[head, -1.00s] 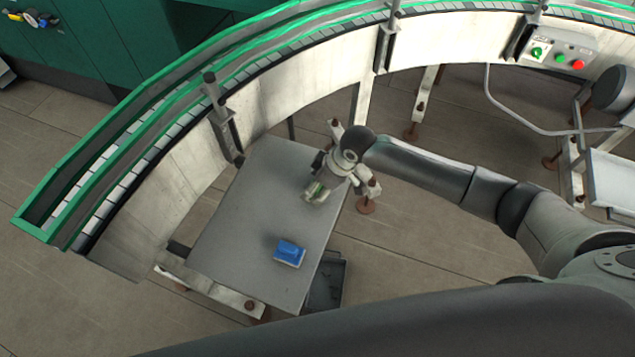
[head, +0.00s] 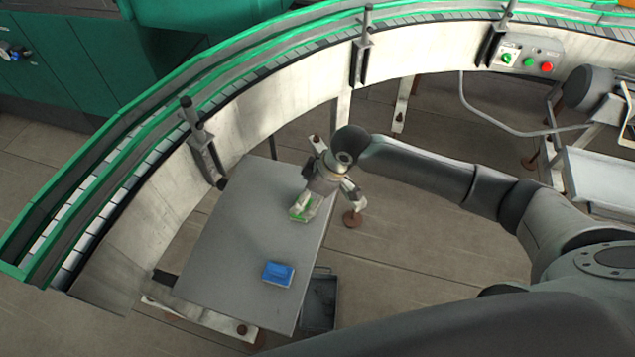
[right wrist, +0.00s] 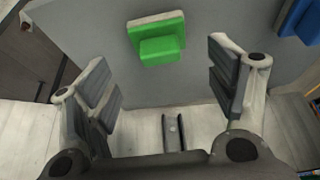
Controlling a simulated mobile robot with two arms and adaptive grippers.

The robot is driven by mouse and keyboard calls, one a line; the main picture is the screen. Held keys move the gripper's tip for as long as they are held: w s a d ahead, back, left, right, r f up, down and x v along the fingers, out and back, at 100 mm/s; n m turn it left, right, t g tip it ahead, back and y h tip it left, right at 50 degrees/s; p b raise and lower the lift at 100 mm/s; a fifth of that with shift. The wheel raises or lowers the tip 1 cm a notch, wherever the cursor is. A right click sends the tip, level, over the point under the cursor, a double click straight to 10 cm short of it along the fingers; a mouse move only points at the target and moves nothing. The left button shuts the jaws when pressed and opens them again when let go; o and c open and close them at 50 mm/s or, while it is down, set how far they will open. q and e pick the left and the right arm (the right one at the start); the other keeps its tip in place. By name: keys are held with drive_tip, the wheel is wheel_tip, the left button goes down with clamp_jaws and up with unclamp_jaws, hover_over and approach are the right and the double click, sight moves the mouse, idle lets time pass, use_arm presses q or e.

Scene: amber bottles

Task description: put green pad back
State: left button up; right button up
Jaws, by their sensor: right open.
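The green pad (head: 301,216) lies on the grey table top, toward its far right side. In the right wrist view the green pad (right wrist: 158,45) shows whole, as a flat base with a raised block, beyond the fingertips. My right gripper (head: 311,200) is above the pad in the head view and partly covers it. In the right wrist view my right gripper (right wrist: 165,80) is open, its fingers wide apart and nothing between them. My left gripper is not in view.
A blue pad (head: 278,274) lies nearer on the same grey table (head: 225,255); it also shows in the right wrist view (right wrist: 300,18). A curved conveyor (head: 270,95) runs behind the table. A dark bin (head: 319,303) stands beside the table's right edge.

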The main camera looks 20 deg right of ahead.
drive_tip(key=v, duration=0.7)
drive_tip(key=shift+b, duration=0.3)
